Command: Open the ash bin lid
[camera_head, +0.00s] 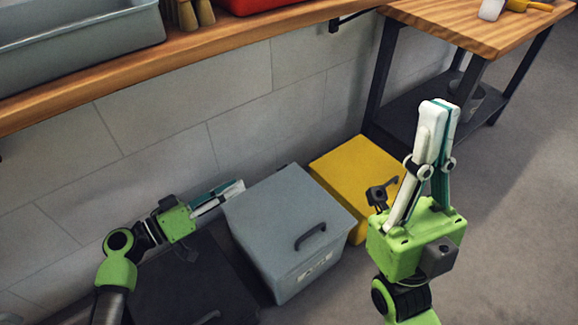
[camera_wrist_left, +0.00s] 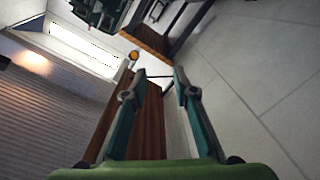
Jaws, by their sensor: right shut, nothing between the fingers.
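A grey bin (camera_head: 300,262) stands on the floor in the middle of the head view, with its lid (camera_head: 285,208) closed. The lid has a dark handle (camera_head: 310,236) near its front edge. A pale label (camera_head: 312,270) is on the front; its text is too small to read. My left gripper (camera_head: 238,187) is at the lid's back left corner; I cannot tell whether it touches. Its fingers stand apart with nothing between them in the left wrist view (camera_wrist_left: 165,75). My right gripper (camera_head: 440,106) points up, shut and empty, to the right of the bins.
A yellow bin (camera_head: 355,165) stands right behind the grey one, and a dark bin (camera_head: 185,285) is at its left. A wooden counter (camera_head: 240,45) with a grey tub (camera_head: 80,45) runs above along the wall. A wooden table (camera_head: 470,28) stands back right. Floor at right is clear.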

